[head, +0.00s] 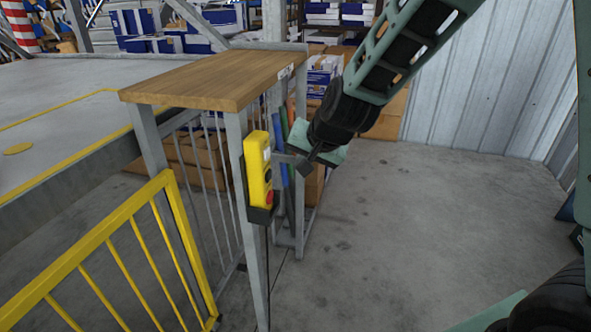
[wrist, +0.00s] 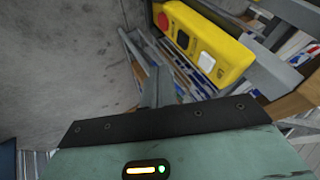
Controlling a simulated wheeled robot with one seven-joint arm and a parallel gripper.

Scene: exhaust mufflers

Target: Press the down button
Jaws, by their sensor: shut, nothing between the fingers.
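A yellow control box (head: 257,165) is fixed to a grey post of the wood-topped stand. In the wrist view the box (wrist: 225,57) shows a red button (wrist: 163,21), a black button (wrist: 183,39) in the middle and a white button (wrist: 206,62) in a row. In the head view the red button (head: 269,197) is lowest. I cannot read any labels. My gripper (head: 280,157) is shut and empty, just right of the box at about mid height. In the wrist view the fingers (wrist: 158,75) point toward the box, with the tips below the black button in the picture. I see no clear contact.
The wooden top (head: 215,80) stands above the box. A yellow railing (head: 95,250) is at the left, beside a grey platform (head: 60,95). Cardboard boxes (head: 190,160) are behind the stand.

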